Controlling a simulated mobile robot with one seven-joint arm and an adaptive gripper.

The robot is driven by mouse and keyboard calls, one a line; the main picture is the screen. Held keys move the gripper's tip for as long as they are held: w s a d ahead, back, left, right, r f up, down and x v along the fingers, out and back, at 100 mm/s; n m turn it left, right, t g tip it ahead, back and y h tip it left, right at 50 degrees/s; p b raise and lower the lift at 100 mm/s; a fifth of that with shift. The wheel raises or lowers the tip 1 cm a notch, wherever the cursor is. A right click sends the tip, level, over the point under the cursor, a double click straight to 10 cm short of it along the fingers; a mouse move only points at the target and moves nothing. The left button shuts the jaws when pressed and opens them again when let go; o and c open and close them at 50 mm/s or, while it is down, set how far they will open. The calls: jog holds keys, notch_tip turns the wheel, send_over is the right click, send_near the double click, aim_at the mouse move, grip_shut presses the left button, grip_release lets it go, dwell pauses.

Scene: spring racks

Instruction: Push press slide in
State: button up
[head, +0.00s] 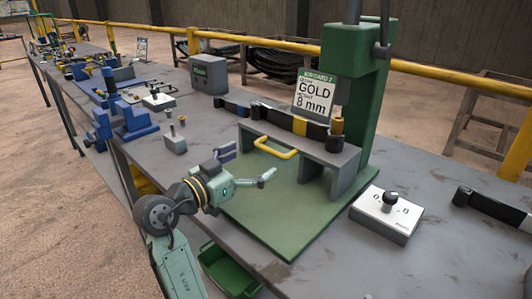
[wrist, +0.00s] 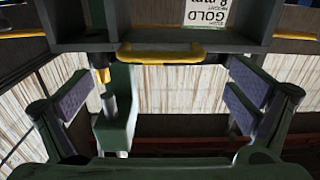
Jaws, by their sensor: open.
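The green press (head: 352,100) stands on a green base plate (head: 275,215) on the bench. Its grey slide (head: 325,162) has a yellow U-shaped handle (head: 276,148) on the front face. In the wrist view the handle (wrist: 160,52) shows at upper middle, on the grey slide front (wrist: 225,42). My gripper (head: 246,165) is open and empty, in front of the handle and apart from it. In the wrist view its padded fingers (wrist: 160,100) stand wide at left and right, below the handle, with nothing between them touched.
A card (head: 315,93) reading GOLD 8 mm stands behind the slide. A white box with a black knob (head: 386,215) sits right of the base. A grey block with a pin (head: 174,140) and blue vises (head: 135,120) stand left. A green bin (head: 228,272) is below the bench edge.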

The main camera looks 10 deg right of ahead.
jog(key=v, duration=0.5)
